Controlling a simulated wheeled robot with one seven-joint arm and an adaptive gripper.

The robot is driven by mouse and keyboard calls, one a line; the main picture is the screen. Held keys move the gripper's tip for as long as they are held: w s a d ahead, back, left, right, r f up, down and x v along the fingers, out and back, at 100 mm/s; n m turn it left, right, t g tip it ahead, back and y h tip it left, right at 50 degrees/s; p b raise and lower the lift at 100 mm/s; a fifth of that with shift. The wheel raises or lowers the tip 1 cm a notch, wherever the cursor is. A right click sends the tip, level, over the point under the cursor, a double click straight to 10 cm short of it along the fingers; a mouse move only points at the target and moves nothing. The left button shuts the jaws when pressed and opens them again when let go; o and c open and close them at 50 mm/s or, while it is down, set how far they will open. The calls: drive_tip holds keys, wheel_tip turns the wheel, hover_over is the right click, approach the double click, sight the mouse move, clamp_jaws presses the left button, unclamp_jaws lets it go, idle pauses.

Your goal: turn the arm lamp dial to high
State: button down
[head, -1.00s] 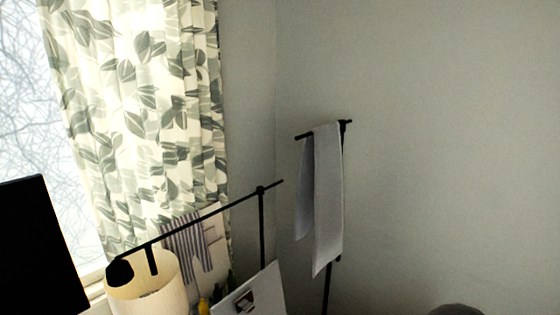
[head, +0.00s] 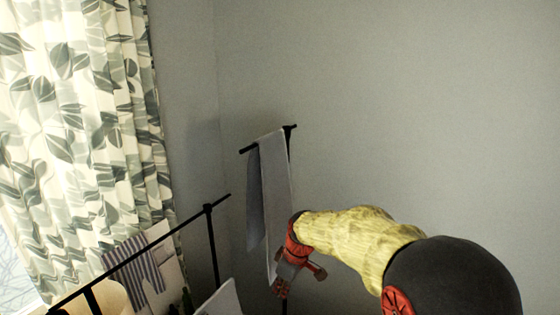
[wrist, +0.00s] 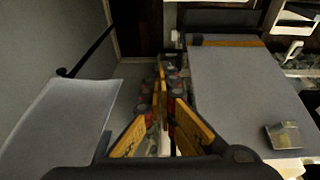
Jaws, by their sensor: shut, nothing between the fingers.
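I cannot make out the dial in either view.
A grey towel (head: 277,195) hangs on a black stand beside my gripper. A striped cloth (head: 138,262) and a leafy curtain (head: 75,120) are at the left. The wrist view shows a pale sheet (wrist: 60,115) at left and a broad grey surface (wrist: 235,90) at right.

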drive_tip(key=shift+w+a+f+n+g+p, duration=0.4)
drive_tip(key=shift+w+a+f+n, duration=0.65)
drive_tip(key=shift+a+f, duration=1.85)
drive_tip(key=shift+w+a+f+n+g+p, duration=0.35)
drive_tip(key=shift+w+a+f+n, duration=0.75)
drive_tip(key=shift+f, duration=3.4)
drive_tip(key=shift+w+a+f+n+g+p, duration=0.25)
drive_tip(key=shift+w+a+f+n+p, duration=0.7)
drive_tip(key=shift+a+f, duration=2)
drive_tip(key=f+b, duration=0.1)
drive_tip(key=f, duration=0.1)
drive_tip(key=d+f+b, duration=0.1)
drive_tip(key=f, duration=0.1)
drive_tip(key=f+b, duration=0.1)
drive_tip(key=f, duration=0.1)
drive_tip(key=shift+w+d+f+b, duration=0.25)
drive_tip(key=shift+w+f+b, duration=0.1)
drive_tip(key=shift+w+f, duration=0.05)
drive_tip(key=shift+s+f+b, duration=0.2)
drive_tip(key=shift+s+b, duration=0.25)
drive_tip(key=shift+b, duration=0.85)
drive_tip(key=shift+s+b, duration=0.25)
drive_tip(key=shift+b, duration=0.8)
drive_tip(key=shift+d, duration=0.1)
